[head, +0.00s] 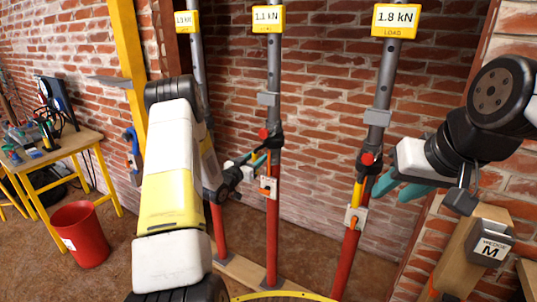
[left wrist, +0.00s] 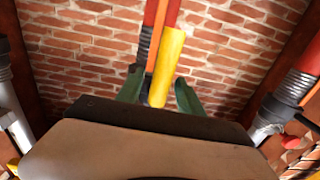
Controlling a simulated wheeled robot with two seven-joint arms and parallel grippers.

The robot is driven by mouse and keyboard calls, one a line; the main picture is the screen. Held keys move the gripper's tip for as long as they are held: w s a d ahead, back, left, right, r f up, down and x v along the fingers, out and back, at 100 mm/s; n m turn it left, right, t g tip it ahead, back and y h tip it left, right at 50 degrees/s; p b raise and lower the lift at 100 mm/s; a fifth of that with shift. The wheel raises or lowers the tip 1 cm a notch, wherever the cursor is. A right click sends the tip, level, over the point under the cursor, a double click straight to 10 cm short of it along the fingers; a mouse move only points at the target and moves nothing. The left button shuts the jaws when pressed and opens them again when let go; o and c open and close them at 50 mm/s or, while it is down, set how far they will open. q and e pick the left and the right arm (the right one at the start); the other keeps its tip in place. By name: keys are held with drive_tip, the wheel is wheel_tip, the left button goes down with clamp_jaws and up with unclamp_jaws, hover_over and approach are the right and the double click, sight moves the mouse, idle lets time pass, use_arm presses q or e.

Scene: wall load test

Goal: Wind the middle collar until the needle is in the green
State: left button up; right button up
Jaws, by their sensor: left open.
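The middle prop (head: 272,205) has a red lower tube, a grey upper tube and a yellow display (head: 268,19) reading 1.1 kN. Its dark collar (head: 271,140) has a red knob. My left gripper (head: 259,162) is at this collar, partly hidden by the prop. In the left wrist view its teal fingers (left wrist: 158,95) stand apart on either side of a yellow handle (left wrist: 168,60) beside the threaded section, with no clear grip. My right gripper (head: 390,193) has its teal fingers spread, empty, just right of the right prop (head: 347,255). No needle or green band is readable.
The right display (head: 395,20) reads 1.8 kN; the left display (head: 187,21) is partly hard to read. A brick wall (head: 320,110) is behind the props. A wooden piece with a box marked M (head: 491,249) is at right. A red bucket (head: 81,235) and workbench (head: 50,150) are left.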

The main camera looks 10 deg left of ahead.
use_arm(q)
drive_tip(key=shift+x, duration=1.35)
clamp_jaws()
idle(0.4)
